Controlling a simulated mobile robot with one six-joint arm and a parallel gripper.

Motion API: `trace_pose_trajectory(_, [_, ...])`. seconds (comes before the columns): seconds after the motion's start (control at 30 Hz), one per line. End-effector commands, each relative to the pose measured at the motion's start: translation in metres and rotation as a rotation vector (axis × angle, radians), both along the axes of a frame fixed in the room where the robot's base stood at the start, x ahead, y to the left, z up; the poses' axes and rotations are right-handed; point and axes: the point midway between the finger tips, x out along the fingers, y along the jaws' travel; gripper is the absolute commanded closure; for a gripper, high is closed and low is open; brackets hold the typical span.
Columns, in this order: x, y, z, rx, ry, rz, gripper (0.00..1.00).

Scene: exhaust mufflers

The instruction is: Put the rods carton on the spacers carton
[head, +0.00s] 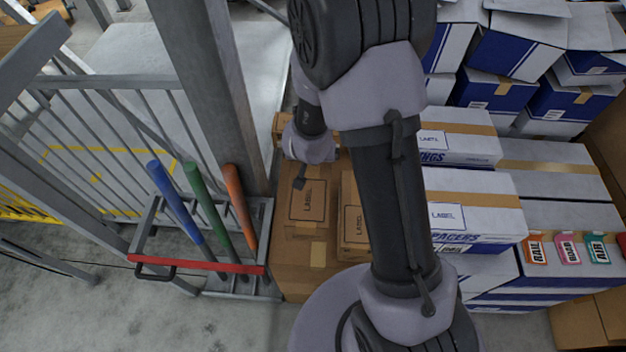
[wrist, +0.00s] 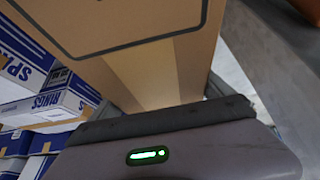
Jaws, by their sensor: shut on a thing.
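My gripper (head: 300,182) is at the left brown carton (head: 308,212), whose top shows a "LABEL" panel. In the wrist view a brown carton (wrist: 150,65) fills the upper middle, right against the dark gripper edge (wrist: 165,122), and my gripper is shut on it. Its name is not readable, so I cannot confirm that it is the rods carton. The spacers carton (head: 478,208) is white and blue with a tan tape strip, on the stack right of my arm. Its lettering is partly cut off by my arm, and it also shows in the wrist view (wrist: 20,60).
Another brown carton (head: 353,225) stands just right of the gripped one. A white-blue rings carton (head: 465,148) sits behind the spacers carton. A rack (head: 205,267) with blue, green and orange handles and a grey post (head: 205,90) stand close on the left.

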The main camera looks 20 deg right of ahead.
Motion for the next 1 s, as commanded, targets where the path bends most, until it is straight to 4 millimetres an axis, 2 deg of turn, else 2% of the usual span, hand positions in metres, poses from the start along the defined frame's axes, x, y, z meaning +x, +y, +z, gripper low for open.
trace_pose_trajectory(0.03, [0.000,0.000,-0.027,0.000,0.001,0.001,0.82])
trace_pose_trajectory(0.1, [0.000,0.000,-0.053,-0.001,0.002,0.001,0.82])
trace_pose_trajectory(0.2, [0.000,0.000,-0.083,-0.001,0.001,0.002,0.82])
trace_pose_trajectory(0.3, [0.000,0.000,-0.103,-0.001,0.000,0.002,0.82])
trace_pose_trajectory(0.57, [0.000,0.000,-0.126,0.000,-0.001,0.001,0.82])
trace_pose_trajectory(0.7, [0.000,0.000,-0.156,-0.001,0.000,0.002,0.82])
trace_pose_trajectory(0.77, [0.000,0.000,-0.165,0.000,0.000,0.002,0.82])
trace_pose_trajectory(1.0, [0.000,0.000,-0.163,0.001,-0.002,0.001,0.82])
